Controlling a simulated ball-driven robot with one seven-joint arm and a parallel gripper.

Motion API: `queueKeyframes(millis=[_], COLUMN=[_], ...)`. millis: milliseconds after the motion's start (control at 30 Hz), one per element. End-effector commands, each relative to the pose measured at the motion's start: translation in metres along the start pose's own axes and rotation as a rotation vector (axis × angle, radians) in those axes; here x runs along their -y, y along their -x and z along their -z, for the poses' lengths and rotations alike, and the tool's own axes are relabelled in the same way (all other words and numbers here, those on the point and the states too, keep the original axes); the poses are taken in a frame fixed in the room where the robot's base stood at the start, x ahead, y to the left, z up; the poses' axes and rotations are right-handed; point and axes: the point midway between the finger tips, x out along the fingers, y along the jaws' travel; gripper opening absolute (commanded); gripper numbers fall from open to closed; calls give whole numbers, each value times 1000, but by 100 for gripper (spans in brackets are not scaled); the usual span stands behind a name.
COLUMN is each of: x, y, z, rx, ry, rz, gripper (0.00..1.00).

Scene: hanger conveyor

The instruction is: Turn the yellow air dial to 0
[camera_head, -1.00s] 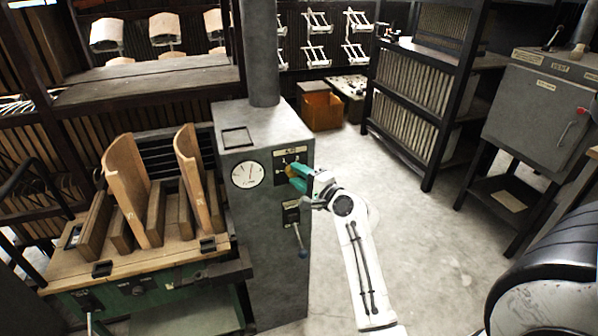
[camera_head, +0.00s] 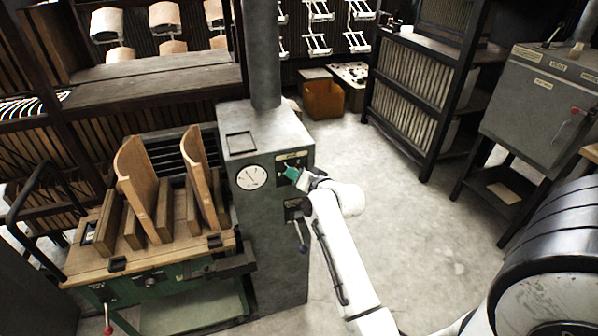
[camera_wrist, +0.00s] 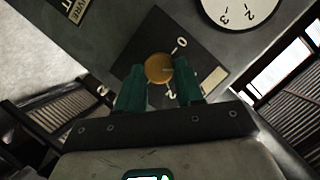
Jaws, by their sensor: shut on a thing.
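The yellow air dial (camera_wrist: 159,68) is a round knob on a dark square plate with white numerals, seen in the wrist view. A "0" and a "2" show on the plate near it. My gripper (camera_wrist: 160,82) has teal fingers on either side of the dial and is shut on it. In the head view my gripper (camera_head: 293,174) is at the dark dial plate (camera_head: 288,160) on the grey cabinet's upper front. The dial itself is mostly hidden there by the fingers. Which mark the dial points to cannot be told clearly.
A white gauge (camera_head: 251,177) sits left of the dial plate on the grey cabinet (camera_head: 270,265). A lever (camera_head: 302,238) hangs below the plate. A green-framed bench with curved wooden boards (camera_head: 137,185) stands at left. Open floor (camera_head: 420,235) lies to the right.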

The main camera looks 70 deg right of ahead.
Motion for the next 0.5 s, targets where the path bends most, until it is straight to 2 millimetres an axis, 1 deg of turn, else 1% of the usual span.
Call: queueKeyframes(millis=[33, 500], x=[3, 4], y=[0, -2], z=[-2, -6], rx=[6, -18], ry=[40, 449], rz=[-17, -191], gripper=[6, 6])
